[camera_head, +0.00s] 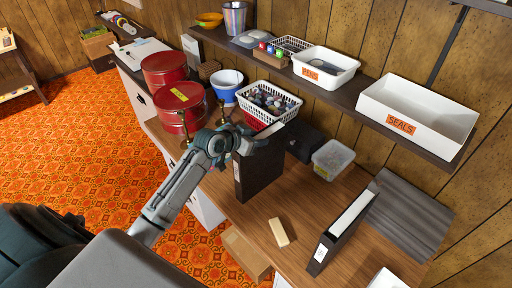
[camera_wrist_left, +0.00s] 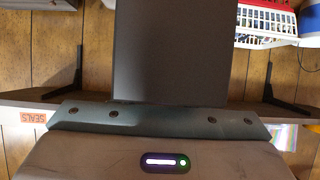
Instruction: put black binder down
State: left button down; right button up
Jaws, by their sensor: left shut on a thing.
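A black binder (camera_head: 262,174) stands upright over the wooden bench in the head view. My left gripper (camera_head: 250,141) is shut on its upper edge. In the left wrist view the binder shows as a broad dark panel (camera_wrist_left: 172,50) extending from the gripper. I cannot tell whether its bottom edge touches the bench. A second black binder (camera_head: 340,232), with white pages and a spine label, stands on the bench to the right. My right gripper is not in view.
A tan block (camera_head: 279,232) lies between the binders. A clear tub (camera_head: 333,159), a white basket (camera_head: 284,97) and red tins (camera_head: 181,107) stand around the held binder. A grey slatted panel (camera_head: 408,219) lies at right. A wall shelf (camera_head: 372,102) with white bins runs behind.

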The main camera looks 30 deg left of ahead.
aim_at(261, 163)
pick_arm(q)
notch_tip(261, 163, down, 3)
jog(key=b, duration=0.2)
jog(key=shift+f+b, duration=0.1)
jog(key=shift+b, duration=0.2)
jog(key=c, duration=0.9)
grip_release()
jog(key=shift+s+f, duration=0.15)
